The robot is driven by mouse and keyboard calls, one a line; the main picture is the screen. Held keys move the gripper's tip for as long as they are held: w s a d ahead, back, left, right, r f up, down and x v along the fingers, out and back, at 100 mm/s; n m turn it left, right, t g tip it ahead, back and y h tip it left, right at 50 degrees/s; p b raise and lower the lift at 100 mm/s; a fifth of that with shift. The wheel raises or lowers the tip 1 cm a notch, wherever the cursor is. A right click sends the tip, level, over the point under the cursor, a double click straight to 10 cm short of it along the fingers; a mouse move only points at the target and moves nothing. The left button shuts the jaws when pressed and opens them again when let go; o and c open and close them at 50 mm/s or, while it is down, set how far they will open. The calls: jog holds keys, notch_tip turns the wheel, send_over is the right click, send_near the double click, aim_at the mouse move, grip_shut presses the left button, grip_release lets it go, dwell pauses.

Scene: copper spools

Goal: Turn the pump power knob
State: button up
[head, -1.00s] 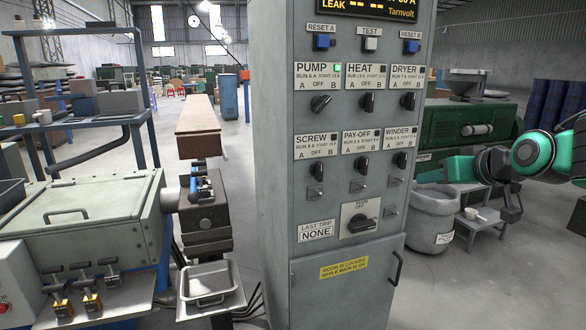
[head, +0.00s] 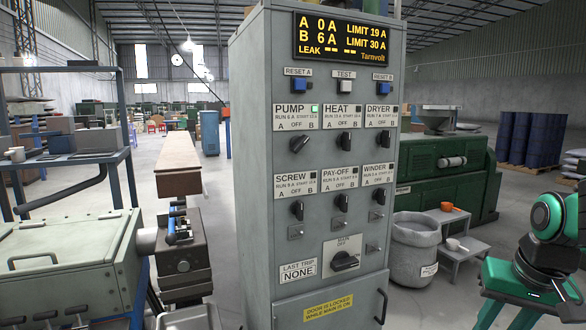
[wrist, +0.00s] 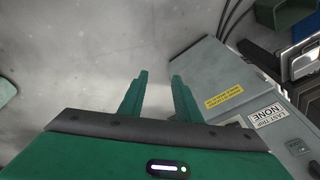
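The pump knob (head: 299,143) is a black rotary knob under the PUMP label, top left on the grey control cabinet (head: 252,200). It is turned off vertical, its upper end leaning right towards B. The small pump lamp (head: 315,108) is lit green. The display (head: 345,38) reads A 0 A, B 6 A. My gripper (wrist: 158,77) shows in the wrist view with its two green fingers apart and nothing between them. It is over the floor beside the cabinet's lower part, away from the knob. The knob is not seen in the wrist view.
Similar knobs for heat (head: 345,143), dryer, screw, pay-off and winder share the panel. The main knob (head: 345,261) is lower down. A grey bin (head: 418,250) and small steps (head: 465,243) stand right of the cabinet. A machine (head: 65,265) stands left.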

jog(key=w+a+r+n+t+y, duration=0.1)
jog(key=w+a+r+t, duration=0.15)
jog(key=w+r, duration=0.35)
jog(key=w+a+r+t, duration=0.2)
jog(key=w+a+r, duration=0.1)
jog(key=w, duration=0.5)
jog(key=n+t+y, duration=0.2)
jog(key=t+y, duration=0.3)
jog(key=y, duration=0.3)
send_near(304, 144)
jog(key=shift+h, duration=0.3)
jog(key=x, duration=0.8)
jog(key=shift+w+a, duration=0.2)
jog(key=shift+a, duration=0.25)
grip_shut()
